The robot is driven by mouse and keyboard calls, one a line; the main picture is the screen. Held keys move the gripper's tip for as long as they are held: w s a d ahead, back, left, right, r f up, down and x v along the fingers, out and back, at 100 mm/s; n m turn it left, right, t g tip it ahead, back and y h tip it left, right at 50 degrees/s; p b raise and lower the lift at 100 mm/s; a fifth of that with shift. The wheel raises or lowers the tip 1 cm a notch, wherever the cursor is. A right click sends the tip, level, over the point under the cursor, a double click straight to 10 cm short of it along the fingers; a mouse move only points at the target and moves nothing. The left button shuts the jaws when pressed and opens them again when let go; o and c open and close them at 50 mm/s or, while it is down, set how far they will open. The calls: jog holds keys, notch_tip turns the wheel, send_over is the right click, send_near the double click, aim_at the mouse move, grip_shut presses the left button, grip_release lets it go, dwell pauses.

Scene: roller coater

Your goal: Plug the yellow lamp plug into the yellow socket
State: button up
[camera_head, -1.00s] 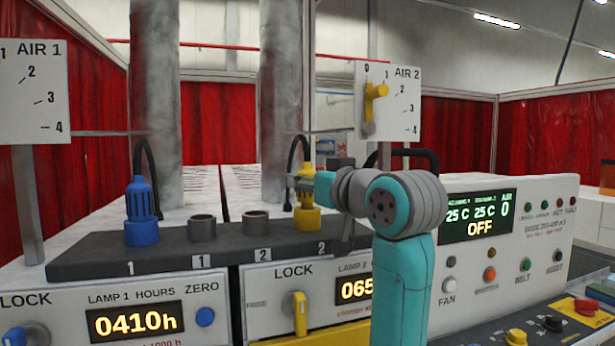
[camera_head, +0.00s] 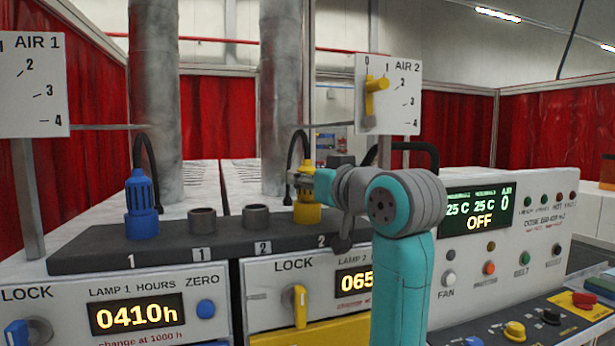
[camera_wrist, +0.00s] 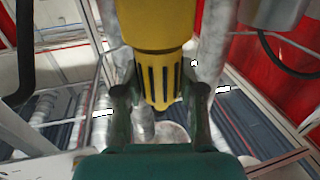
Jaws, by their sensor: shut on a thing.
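The yellow lamp plug (camera_head: 303,169) stands upright over the yellow socket (camera_head: 307,214) at the right end of the dark socket strip (camera_head: 177,244). My gripper (camera_head: 304,182) reaches in from the right and is shut on the plug. In the wrist view the plug's slotted yellow body (camera_wrist: 160,80) lies between my two fingers (camera_wrist: 159,97), with a wider yellow part (camera_wrist: 156,25) above it in the picture. No gap shows between plug and socket, but my fingers hide part of the plug and I cannot tell how deep it sits.
A blue plug (camera_head: 139,190) stands in a blue socket at the strip's left end. Two grey empty sockets (camera_head: 203,220) (camera_head: 256,217) lie between. The AIR 2 board (camera_head: 402,100) with its yellow lever stands behind my arm. A control panel (camera_head: 510,250) is to the right.

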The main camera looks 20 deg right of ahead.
jog(key=shift+f, duration=0.3)
dwell(0.4)
jog(key=o, duration=1.3)
jog(key=v, duration=1.2)
jog(key=shift+r, duration=0.1)
jog(key=shift+r, duration=4.9)
